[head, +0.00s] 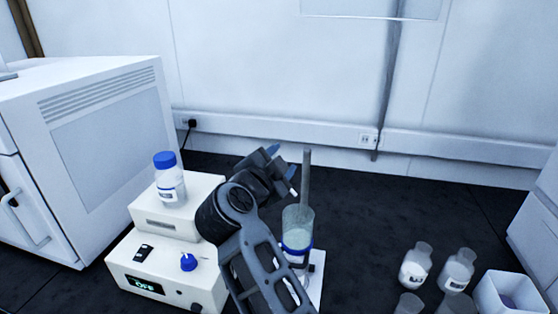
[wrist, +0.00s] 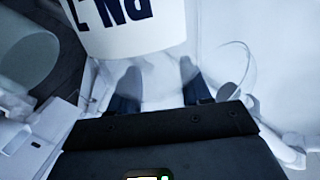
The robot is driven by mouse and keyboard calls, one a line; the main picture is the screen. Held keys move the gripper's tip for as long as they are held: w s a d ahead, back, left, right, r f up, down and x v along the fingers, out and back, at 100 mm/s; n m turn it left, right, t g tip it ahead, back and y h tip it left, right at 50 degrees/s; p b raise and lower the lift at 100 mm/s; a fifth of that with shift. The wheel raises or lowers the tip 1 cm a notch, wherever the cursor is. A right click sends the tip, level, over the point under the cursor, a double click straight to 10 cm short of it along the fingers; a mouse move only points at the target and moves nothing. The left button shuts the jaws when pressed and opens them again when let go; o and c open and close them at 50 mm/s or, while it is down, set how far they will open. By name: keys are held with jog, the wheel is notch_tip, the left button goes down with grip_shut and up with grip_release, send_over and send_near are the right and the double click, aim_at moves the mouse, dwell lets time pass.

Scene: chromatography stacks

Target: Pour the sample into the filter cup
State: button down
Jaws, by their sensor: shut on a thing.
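The filter cup (head: 298,218) is a clear glass cylinder with a blue band at its lower part, upright in the middle of the head view. A round glass-like rim at the left of the wrist view (wrist: 28,62) looks like this cup. My gripper (head: 280,164) is above and left of the cup. In the wrist view, its fingers (wrist: 157,88) are shut on a pale, clear sample vessel (wrist: 155,90) with a white label bearing dark print. The vessel cannot be made out in the head view. Its fill level and tilt cannot be told.
A blue-capped bottle (head: 170,180) stands on a white device (head: 165,270) at left. A grey rod (head: 306,175) rises behind the cup. Several clear bottles (head: 416,265) and a white box (head: 503,294) are at lower right. The dark bench behind the cup is clear.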

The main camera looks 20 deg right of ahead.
jog(key=shift+f+m, duration=0.1)
jog(key=shift+m, duration=0.2)
jog(key=shift+d+f+m+y, duration=0.1)
jog(key=shift+f+m+y, duration=0.2)
jog(key=shift+f+m, duration=0.2)
dwell(0.4)
jog(key=shift+s+f+m, duration=0.1)
jog(key=shift+f+m, duration=0.25)
jog(key=shift+m, duration=0.05)
jog(key=shift+d+f+m+y, duration=0.1)
jog(key=shift+f+m+y, duration=0.2)
jog(key=shift+f+m, duration=0.2)
jog(key=shift+s+f, duration=0.1)
dwell(0.4)
jog(key=shift+d+f+m, duration=0.1)
jog(key=shift+f+m, duration=0.25)
jog(key=shift+m, duration=0.15)
